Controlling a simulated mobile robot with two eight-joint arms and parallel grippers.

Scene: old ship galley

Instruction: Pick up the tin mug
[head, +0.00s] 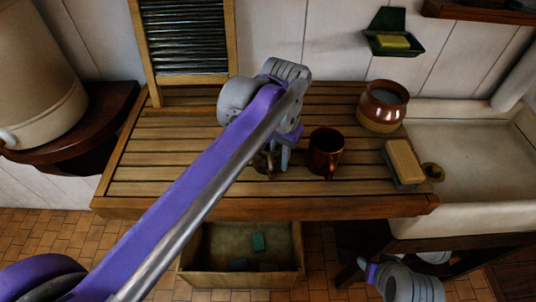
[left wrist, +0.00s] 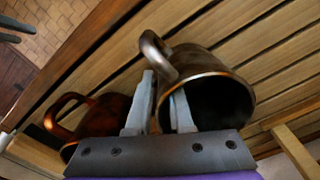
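The tin mug, dark grey metal with a worn brownish rim, shows in the left wrist view (left wrist: 222,98), its handle towards my fingers. In the head view it is mostly hidden behind my left gripper (head: 272,160), on the slatted wooden counter. In the left wrist view my left gripper (left wrist: 160,105) is open, its fingers apart at the handle side of the mug; contact cannot be told. A reddish copper mug (head: 325,152) stands close by to the right; it also shows in the left wrist view (left wrist: 102,116). My right gripper (head: 370,272) is low at the bottom right, its fingers unclear.
A brown glazed pot (head: 382,112) and a wooden-backed brush (head: 404,162) are on the counter's right side, beside the pale sink (head: 475,160). A washboard (head: 187,40) stands at the back left. A wooden box (head: 195,262) is below the counter.

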